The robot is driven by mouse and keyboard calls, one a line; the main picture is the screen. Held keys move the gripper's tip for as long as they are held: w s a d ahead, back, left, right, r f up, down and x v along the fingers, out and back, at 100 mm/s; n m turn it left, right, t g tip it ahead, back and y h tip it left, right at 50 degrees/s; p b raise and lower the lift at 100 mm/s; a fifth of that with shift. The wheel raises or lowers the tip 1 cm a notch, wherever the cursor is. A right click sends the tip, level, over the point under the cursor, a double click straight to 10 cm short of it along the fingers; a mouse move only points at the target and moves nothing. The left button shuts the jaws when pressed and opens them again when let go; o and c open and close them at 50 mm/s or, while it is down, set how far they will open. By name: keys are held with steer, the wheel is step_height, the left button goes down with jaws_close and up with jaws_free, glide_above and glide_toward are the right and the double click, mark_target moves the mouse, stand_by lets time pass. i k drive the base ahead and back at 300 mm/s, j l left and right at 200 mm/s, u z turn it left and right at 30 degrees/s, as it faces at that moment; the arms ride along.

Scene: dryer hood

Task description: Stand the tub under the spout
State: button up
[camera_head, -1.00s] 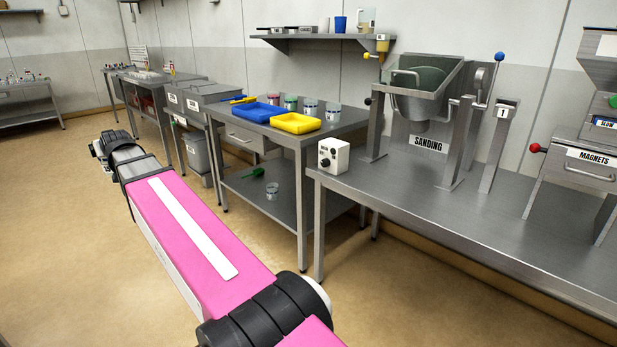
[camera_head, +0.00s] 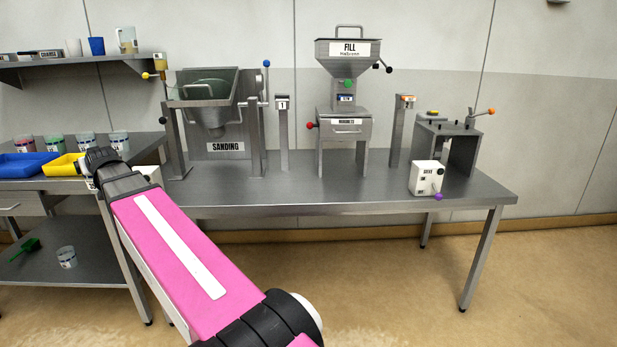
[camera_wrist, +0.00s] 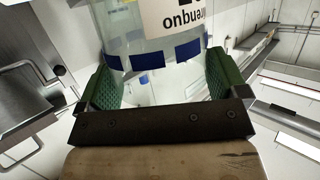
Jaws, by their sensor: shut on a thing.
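In the wrist view my gripper (camera_wrist: 163,80) is shut on a clear tub (camera_wrist: 150,50), with a green pad on each side of its wall. The tub has a blue band and a white label whose lettering looks upside down; its far end is out of frame. In the head view the gripper and held tub are hidden behind my arm. The FILL hopper (camera_head: 348,65) stands on the long steel bench with a green knob at its neck and a drawer unit (camera_head: 345,127) below. The SANDING machine (camera_head: 208,118) stands to its left. Which outlet is the spout is unclear.
The steel bench (camera_head: 330,190) has free room along its front. A post marked 1 (camera_head: 283,130), another post (camera_head: 399,130), a white control box (camera_head: 426,177) and a clamp frame (camera_head: 450,140) stand on it. A left table holds blue (camera_head: 25,165) and yellow (camera_head: 62,166) trays and several tubs.

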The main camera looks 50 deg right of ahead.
mark_target(339, 170)
steer(key=z, duration=1.7)
